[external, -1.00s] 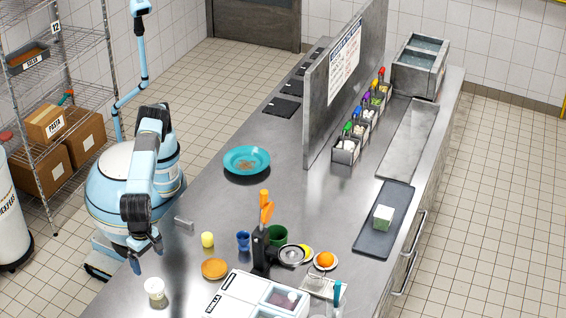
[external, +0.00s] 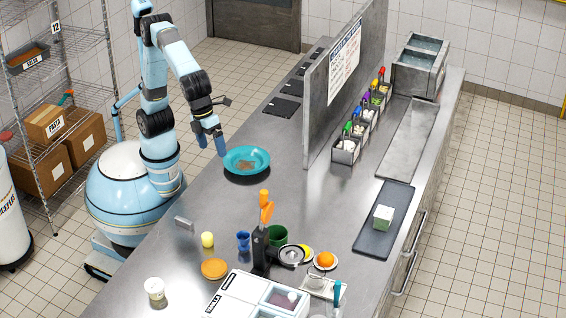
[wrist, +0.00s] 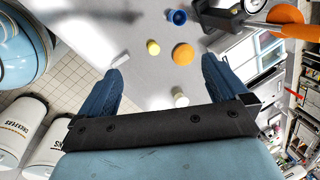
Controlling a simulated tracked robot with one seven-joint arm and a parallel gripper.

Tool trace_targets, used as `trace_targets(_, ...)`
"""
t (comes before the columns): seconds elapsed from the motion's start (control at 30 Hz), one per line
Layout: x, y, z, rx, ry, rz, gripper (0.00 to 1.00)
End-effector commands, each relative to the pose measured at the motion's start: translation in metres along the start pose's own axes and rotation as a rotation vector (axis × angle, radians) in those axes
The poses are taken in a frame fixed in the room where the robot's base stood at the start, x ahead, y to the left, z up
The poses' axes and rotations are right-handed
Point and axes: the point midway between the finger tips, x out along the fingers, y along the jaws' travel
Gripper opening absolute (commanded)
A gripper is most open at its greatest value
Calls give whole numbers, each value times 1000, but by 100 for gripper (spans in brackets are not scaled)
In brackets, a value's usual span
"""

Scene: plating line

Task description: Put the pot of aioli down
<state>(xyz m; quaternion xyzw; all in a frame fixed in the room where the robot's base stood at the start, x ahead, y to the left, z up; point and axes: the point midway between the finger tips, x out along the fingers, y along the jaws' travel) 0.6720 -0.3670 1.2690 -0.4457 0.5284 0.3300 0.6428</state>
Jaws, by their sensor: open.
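A small white pot (external: 155,289), which I take to be the aioli, stands upright on the steel counter at its near left end. Any lettering on it is too small to read. In the wrist view the white pot (wrist: 180,97) shows near the right finger, well beyond it. My gripper (external: 209,149) is open and empty, raised just left of the teal plate and far from the pot. In the wrist view its two blue fingers (wrist: 163,72) are spread wide with nothing between them.
The teal plate (external: 247,160) holds something brown. A small grey block (external: 184,223) sits at the left edge. The counter between plate and cups is clear.

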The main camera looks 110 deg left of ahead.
Motion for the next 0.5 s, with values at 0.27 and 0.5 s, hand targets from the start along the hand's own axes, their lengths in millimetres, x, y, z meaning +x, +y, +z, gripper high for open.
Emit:
trace_targets(0.27, -31, 78, 92, -433, -19, -61, 100)
trace_targets(0.5, -42, 158, 153, -812, -15, -115, 100)
